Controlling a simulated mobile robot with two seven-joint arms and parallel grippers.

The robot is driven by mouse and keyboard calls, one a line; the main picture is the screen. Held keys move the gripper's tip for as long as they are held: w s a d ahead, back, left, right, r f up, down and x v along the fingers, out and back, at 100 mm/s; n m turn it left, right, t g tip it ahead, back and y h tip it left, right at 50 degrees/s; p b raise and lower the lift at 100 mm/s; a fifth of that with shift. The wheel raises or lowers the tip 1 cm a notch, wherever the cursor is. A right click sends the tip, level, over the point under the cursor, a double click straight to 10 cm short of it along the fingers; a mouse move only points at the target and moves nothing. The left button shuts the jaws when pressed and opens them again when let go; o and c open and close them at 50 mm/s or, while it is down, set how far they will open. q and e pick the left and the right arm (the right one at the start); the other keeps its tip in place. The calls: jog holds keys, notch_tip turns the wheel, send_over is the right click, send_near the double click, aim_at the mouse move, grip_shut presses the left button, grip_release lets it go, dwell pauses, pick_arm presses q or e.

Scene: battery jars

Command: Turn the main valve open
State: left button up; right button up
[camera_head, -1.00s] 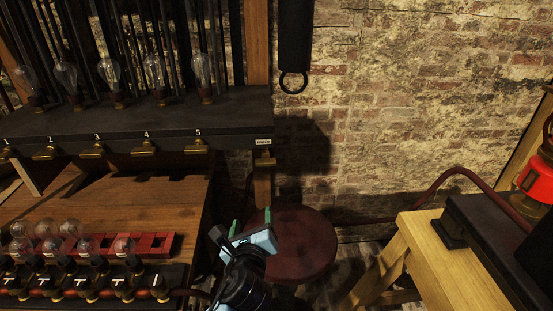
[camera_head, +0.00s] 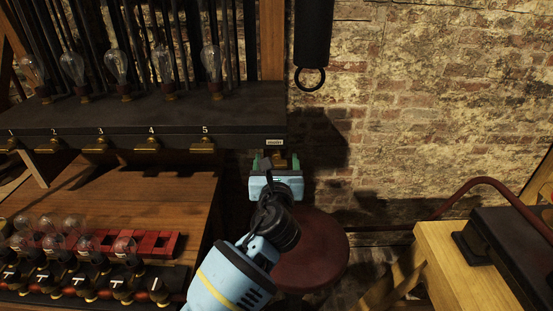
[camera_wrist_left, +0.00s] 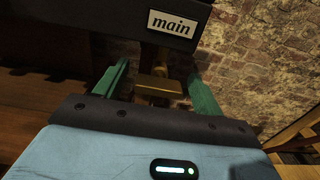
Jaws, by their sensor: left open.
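The main valve is a small brass handle (camera_wrist_left: 158,86) under the black shelf edge, below the white label "main" (camera_wrist_left: 172,24). In the head view the label (camera_head: 274,142) is at the shelf's right end, and part of the brass valve (camera_head: 281,161) shows just behind my gripper. My left gripper (camera_head: 275,163) is open, with its green fingers on either side of the brass valve. In the left wrist view the fingers (camera_wrist_left: 158,88) flank the handle with gaps showing; I cannot tell how deep between them it sits. My right gripper is not in view.
Numbered brass valves (camera_head: 203,145) line the shelf front (camera_head: 190,125), with glass bulbs (camera_head: 214,62) above. More bulbs and a red strip (camera_head: 150,243) sit on the wooden bench at left. A dark red stool (camera_head: 318,250) stands below my arm. A wooden table (camera_head: 445,265) is at right.

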pick_arm(q)
jog(key=shift+w, duration=0.9)
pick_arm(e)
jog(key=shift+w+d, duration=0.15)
pick_arm(q)
jog(key=c, duration=1)
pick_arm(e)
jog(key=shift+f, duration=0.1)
pick_arm(q)
jog(key=shift+o, duration=0.2)
jog(key=shift+r, duration=0.1)
jog(key=n+p, duration=0.1)
jog(key=n, duration=0.2)
jog(key=shift+c, duration=0.2)
jog(key=shift+o, duration=0.2)
jog(key=shift+a+n, duration=0.15)
jog(key=shift+n, duration=1.85)
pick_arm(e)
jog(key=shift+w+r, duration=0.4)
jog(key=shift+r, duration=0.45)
